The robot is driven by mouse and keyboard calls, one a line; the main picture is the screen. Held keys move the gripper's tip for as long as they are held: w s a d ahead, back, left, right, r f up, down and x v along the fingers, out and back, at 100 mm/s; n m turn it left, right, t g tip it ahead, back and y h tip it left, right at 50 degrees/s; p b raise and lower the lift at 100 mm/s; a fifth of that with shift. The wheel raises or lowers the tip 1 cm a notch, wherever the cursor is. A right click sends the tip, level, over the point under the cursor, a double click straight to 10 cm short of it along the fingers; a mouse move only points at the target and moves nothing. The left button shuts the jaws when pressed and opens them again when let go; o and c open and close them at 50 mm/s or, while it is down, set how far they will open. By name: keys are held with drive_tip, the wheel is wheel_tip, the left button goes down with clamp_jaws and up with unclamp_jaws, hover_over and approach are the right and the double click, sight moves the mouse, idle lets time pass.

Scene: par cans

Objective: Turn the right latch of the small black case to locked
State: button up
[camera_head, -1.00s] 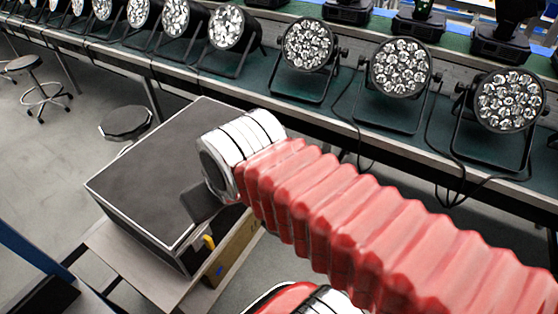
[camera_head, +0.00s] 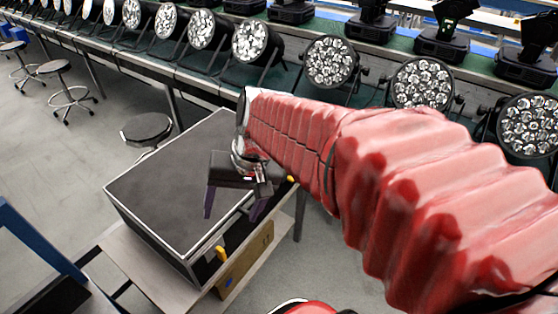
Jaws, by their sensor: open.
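The black case (camera_head: 165,190) with pale metal edges lies on a low table, lid shut. Two yellow latch parts show on its right-hand side: a nearer, left one (camera_head: 220,254) and a farther, right one (camera_head: 291,179). The right one shows only as a small tip beside my arm, so its turn cannot be told. My gripper (camera_head: 234,212) is open and empty, fingers pointing down, over the case's right edge between the two latches. Whether it touches the lid cannot be told. My red sleeved arm hides the case's far right corner.
A long bench with several par cans (camera_head: 330,62) runs behind. Stools (camera_head: 147,128) stand at the left. Grey floor is open at the left.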

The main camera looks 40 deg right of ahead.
drive_tip(key=w+d+f+m+t+y, duration=0.2)
drive_tip(key=w+d+f+m+y, duration=0.2)
drive_tip(key=w+d+f+m, duration=0.4)
drive_tip(key=w+d+f+m+t+y, duration=0.35)
drive_tip(key=d+f+m, duration=0.2)
drive_tip(key=d, duration=0.45)
drive_tip(key=s+d+f+m+t+h, duration=0.2)
drive_tip(key=d+f+m+t, duration=0.2)
drive_tip(key=d, duration=0.7)
drive_tip(key=s+d+f+m+t+h, duration=0.2)
drive_tip(key=d+f+m+t, duration=0.3)
drive_tip(key=d+f+m, duration=0.4)
wheel_tip(320, 180, down, 3)
drive_tip(key=shift+s+d+r, duration=0.15)
drive_tip(key=shift+s+d, duration=0.35)
drive_tip(key=shift+d, duration=0.45)
drive_tip(key=shift+h, duration=0.25)
drive_tip(key=x, duration=1.4)
drive_tip(key=shift+r, duration=0.2)
drive_tip(key=shift+c, duration=0.6)
drive_tip(key=shift+d, duration=0.1)
drive_tip(key=c, duration=0.9)
